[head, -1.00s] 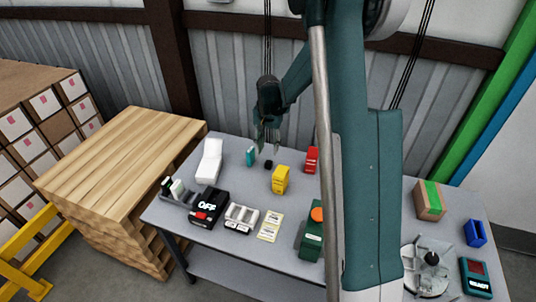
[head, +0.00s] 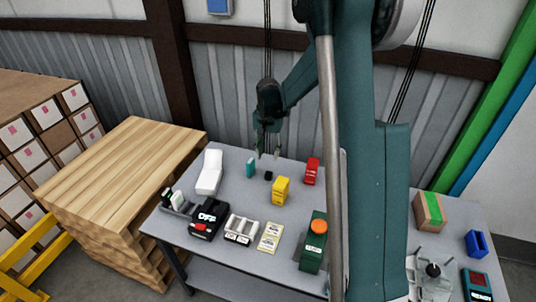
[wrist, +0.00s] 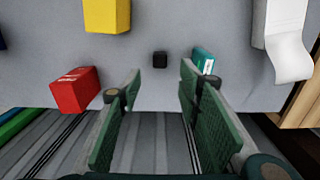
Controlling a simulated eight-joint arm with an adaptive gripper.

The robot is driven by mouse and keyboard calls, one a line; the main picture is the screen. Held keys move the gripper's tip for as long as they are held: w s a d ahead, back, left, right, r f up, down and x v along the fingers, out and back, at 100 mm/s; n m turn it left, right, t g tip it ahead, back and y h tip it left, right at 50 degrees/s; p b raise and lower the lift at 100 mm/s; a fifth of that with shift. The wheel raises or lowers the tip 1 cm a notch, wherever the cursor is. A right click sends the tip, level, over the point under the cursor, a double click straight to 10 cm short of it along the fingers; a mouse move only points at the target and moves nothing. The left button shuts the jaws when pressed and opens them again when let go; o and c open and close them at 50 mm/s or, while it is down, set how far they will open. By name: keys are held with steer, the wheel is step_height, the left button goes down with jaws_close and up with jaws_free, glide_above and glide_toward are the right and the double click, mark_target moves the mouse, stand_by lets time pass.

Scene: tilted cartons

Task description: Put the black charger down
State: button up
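A small black cube, which looks like the black charger (head: 268,176), sits upright on the grey table (head: 225,258) near its back edge. It also shows in the wrist view (wrist: 160,59), beyond the fingertips and in line with the gap between them. My gripper (head: 268,154) is open and empty, above the back edge of the table and apart from the cube. In the wrist view its two green-padded fingers stand well apart with nothing between them.
A teal box (head: 251,166) stands just left of the cube. A yellow box (head: 281,190) and a red box (head: 312,171) stand to its right. A white stand (head: 210,172), a black OFF device (head: 206,219) and a green device (head: 313,242) are also on the table.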

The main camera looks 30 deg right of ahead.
steer(key=s+a+r+n+t, duration=0.2)
steer(key=s+a+r, duration=0.3)
steer(key=s+r, duration=0.35)
steer(key=s+a+r+n+t, duration=0.1)
steer(key=s+a+r+n, duration=0.1)
steer(key=s+a+r, duration=0.45)
steer(key=s+a+r+n+t, duration=0.2)
steer(key=s+a, duration=0.1)
steer(key=s, duration=0.7)
steer(key=s+a+r+n+t, duration=0.2)
steer(key=s+a+r+n, duration=0.1)
steer(key=s, duration=0.8)
steer(key=shift+s+a, duration=0.2)
steer(key=shift+o, duration=0.2)
